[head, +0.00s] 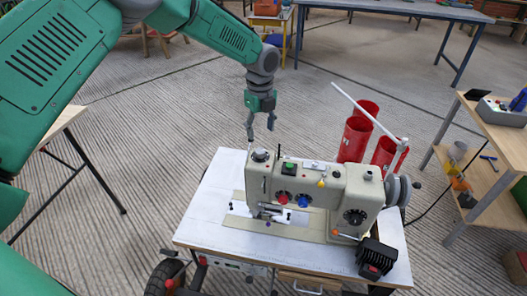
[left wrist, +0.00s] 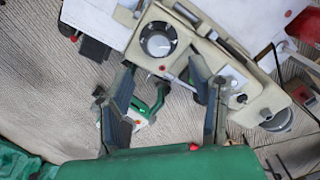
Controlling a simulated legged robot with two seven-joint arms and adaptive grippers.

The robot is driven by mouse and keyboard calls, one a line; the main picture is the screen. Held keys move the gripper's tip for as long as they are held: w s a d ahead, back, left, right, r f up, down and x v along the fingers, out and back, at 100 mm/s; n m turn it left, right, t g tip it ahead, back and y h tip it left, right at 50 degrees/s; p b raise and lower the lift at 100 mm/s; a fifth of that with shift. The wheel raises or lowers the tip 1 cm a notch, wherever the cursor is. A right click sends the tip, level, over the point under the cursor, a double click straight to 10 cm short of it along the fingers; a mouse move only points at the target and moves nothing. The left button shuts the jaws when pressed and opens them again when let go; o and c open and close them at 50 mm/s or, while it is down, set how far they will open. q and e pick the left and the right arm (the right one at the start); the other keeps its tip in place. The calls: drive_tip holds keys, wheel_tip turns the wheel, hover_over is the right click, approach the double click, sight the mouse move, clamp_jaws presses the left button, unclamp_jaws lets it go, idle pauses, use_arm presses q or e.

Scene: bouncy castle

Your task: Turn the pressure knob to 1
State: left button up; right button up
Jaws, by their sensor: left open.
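A cream sewing machine (head: 315,195) stands on a white-topped table (head: 210,205). A round knob (head: 260,155) sits on top of the machine's left end. In the left wrist view a knob with a pale centre and dark dial ring (left wrist: 158,42) lies just beyond the fingertips; its markings are too small to read. My left gripper (head: 260,128) hangs above and behind the machine's left end, pointing down. My right gripper is not in view.
Red thread cones (head: 355,138) and a slanted white rod (head: 360,108) stand behind the machine. A black dial (head: 354,216) and handwheel (head: 398,190) are at its right. A wooden shelf (head: 505,145) stands far right. Floor left of the table is open.

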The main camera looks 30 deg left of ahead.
sight(260, 150)
use_arm(q)
wheel_tip(260, 150, down, 9)
drive_tip(key=shift+a+r+b, duration=0.1)
drive_tip(key=shift+a+b, duration=0.05)
drive_tip(key=shift+b, duration=0.25)
clamp_jaws()
